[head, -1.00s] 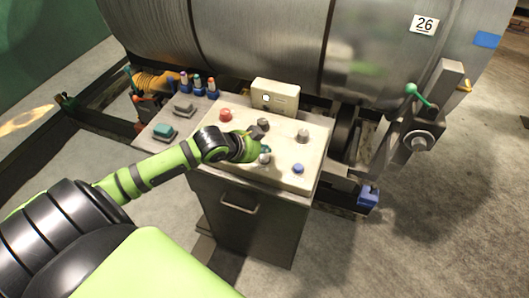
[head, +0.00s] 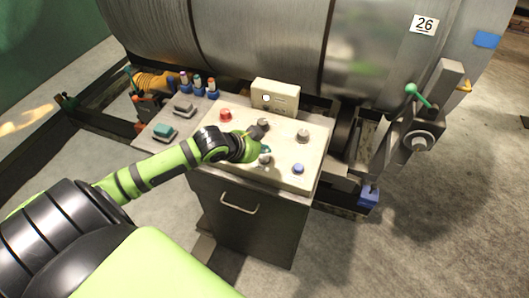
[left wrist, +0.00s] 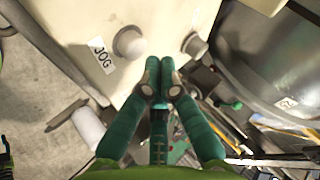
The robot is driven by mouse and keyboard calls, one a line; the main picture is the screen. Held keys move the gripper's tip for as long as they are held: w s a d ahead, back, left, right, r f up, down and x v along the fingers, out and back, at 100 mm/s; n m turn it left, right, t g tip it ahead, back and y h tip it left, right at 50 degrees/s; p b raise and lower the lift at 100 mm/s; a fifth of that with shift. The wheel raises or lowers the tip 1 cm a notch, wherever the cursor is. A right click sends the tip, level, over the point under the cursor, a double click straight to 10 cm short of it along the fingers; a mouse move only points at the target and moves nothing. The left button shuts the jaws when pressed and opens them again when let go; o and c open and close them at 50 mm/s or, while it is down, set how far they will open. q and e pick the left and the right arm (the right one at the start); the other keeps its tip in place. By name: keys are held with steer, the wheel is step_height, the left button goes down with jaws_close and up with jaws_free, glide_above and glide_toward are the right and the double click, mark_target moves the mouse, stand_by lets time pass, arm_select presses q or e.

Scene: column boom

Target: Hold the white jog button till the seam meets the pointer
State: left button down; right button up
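The white jog button (head: 265,160) is on the cream top of the control console (head: 282,178). In the left wrist view the round white button (left wrist: 130,43) stands beside a "JOG" label (left wrist: 102,56). My left gripper (head: 264,149) is over the console, right by the button. In the left wrist view its teal fingers (left wrist: 159,80) are together with nothing between them. Their tips appear just beside the button; I cannot tell whether they touch it. The large grey metal drum (head: 265,45) lies behind the console. I cannot clearly make out the seam or the pointer. My right gripper is not in view.
A green-knobbed lever (head: 412,90) stands at the right.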

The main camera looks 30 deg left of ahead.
arm_select(q)
steer(key=shift+f, duration=0.1)
steer(key=shift+f, duration=0.3)
steer(key=shift+f, duration=0.55)
stand_by(7.0)
